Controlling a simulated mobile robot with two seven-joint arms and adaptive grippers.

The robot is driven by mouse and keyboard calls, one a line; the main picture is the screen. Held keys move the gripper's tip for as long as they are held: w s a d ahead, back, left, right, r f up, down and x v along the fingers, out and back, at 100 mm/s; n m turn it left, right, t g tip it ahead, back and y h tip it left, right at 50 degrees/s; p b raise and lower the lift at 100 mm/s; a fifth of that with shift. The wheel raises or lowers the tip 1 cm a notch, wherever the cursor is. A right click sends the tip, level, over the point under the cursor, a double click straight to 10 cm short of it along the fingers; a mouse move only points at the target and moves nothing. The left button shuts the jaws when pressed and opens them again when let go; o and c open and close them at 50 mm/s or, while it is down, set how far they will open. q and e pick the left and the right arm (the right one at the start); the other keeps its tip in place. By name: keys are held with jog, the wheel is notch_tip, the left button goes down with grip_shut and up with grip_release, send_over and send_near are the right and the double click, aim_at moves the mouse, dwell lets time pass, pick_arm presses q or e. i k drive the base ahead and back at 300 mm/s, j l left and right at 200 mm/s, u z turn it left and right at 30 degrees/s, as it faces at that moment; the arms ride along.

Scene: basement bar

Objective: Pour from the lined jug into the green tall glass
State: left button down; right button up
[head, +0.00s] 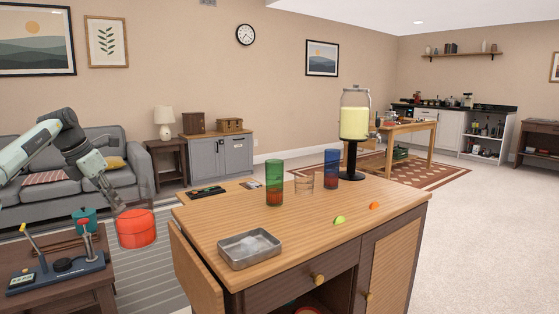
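The green tall glass (274,180) stands upright on the wooden cabinet top; its lower part looks reddish-brown. A clear-walled jug with bright red liquid (136,230), which I take as the lined jug, hangs about upright left of the cabinet, apart from the glass. Its lines are too faint to make out. My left gripper (118,206) is at the jug's left side and appears shut on it; the fingertips are hard to see against it. My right gripper is not in view.
On the cabinet top (220,222) stand a short clear glass (304,184), a blue tall glass (331,171), a drink dispenser (354,124), a metal tray (234,262), and lime (339,220) and orange (374,206) pieces. A low table (75,297) with tools stands at left.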

aim_at(274, 168)
jog(key=i+l, duration=1.05)
jog(key=i, duration=0.05)
